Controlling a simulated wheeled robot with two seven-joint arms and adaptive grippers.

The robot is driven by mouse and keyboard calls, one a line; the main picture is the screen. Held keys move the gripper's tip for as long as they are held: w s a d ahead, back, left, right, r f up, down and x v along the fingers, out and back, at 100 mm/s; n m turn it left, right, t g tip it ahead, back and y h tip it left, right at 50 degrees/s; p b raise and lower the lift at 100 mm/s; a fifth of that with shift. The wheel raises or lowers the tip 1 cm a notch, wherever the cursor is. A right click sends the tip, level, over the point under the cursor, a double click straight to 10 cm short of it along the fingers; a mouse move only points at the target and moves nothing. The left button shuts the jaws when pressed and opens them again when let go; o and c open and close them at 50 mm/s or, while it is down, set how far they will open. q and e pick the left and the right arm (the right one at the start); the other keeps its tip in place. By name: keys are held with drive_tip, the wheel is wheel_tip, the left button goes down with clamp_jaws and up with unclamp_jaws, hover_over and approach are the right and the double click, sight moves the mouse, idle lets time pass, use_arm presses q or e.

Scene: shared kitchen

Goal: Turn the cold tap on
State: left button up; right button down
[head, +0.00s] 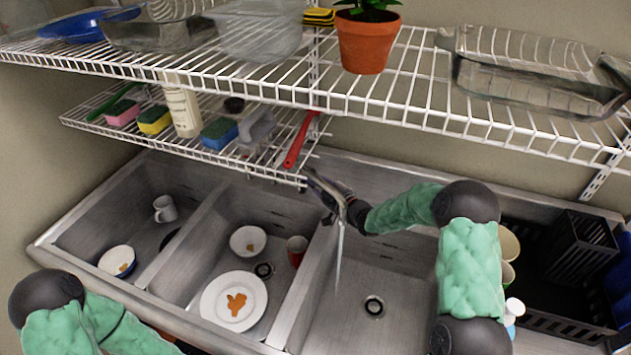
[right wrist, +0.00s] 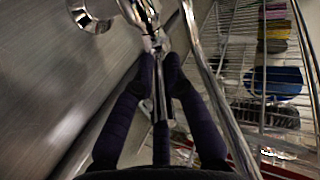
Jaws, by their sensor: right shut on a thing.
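The chrome tap stands at the back of the sink, with its spout (head: 341,212) over the divider beside the right basin. A thin pale streak that looks like water falls below the spout. My right gripper (head: 322,190) is at the tap, partly hidden by the spout and the shelf edge. I cannot see a hot or cold mark. My left arm shows at lower left; its gripper is out of frame.
A wire shelf (head: 190,130) with sponges, a bottle and a red-handled tool hangs close above the tap. Dishes lie in the middle and left basins, including a plate (head: 210,300). The right basin (head: 400,290) is empty. A black rack (head: 575,250) stands at right.

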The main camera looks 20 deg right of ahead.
drive_tip(key=shift+r, duration=0.35)
drive_tip(key=c, duration=1.3)
unclamp_jaws()
drive_tip(key=shift+f, duration=0.15)
drive_tip(key=shift+s+f, duration=0.1)
drive_tip(key=v, duration=1.1)
drive_tip(key=shift+s, duration=0.4)
drive_tip(key=shift+d, duration=0.15)
